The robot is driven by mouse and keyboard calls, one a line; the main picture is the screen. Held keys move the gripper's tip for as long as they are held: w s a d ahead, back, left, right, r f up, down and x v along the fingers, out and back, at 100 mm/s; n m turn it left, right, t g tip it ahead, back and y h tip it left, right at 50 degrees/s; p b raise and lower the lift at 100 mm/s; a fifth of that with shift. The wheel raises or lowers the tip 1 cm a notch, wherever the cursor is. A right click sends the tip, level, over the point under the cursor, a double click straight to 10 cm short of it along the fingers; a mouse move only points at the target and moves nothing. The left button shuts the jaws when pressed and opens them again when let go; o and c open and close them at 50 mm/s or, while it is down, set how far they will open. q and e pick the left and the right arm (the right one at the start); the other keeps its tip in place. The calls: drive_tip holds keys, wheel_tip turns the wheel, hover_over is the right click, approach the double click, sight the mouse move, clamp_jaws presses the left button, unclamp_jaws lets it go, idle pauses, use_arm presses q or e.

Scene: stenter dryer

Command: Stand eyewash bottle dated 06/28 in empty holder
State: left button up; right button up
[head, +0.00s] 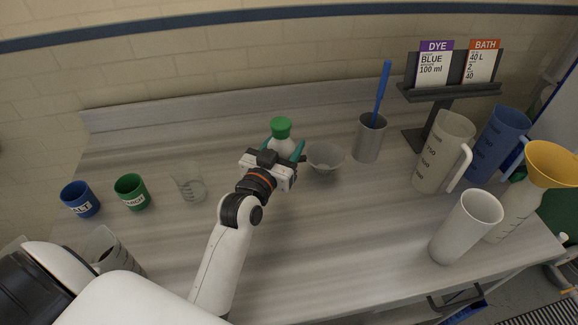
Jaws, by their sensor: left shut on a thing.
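A white bottle with a green cap (281,128) stands upright near the back middle of the bench. My left gripper (283,147) is shut on this bottle, with one teal finger on each side of it. The gripper and wrist hide the lower part of the bottle, so I cannot read any date on it. I cannot tell whether its base touches the bench. I cannot make out an empty bottle holder in this view. My right gripper is not in view.
A grey bowl (326,158) is close to the right of my left gripper. A grey cup (369,140) with a blue rod stands beyond it. Jugs, a white beaker (466,227) and a card stand (449,91) crowd the right. Small cups and a clear beaker (189,184) stand left.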

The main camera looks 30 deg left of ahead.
use_arm(q)
drive_tip(key=shift+f, duration=0.65)
wheel_tip(320, 180, down, 4)
drive_tip(key=shift+r, duration=0.15)
drive_tip(key=shift+f, duration=0.5)
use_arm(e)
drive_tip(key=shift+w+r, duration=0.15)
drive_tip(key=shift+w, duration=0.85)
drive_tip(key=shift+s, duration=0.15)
use_arm(q)
drive_tip(key=shift+f, duration=0.15)
drive_tip(key=o, duration=1.4)
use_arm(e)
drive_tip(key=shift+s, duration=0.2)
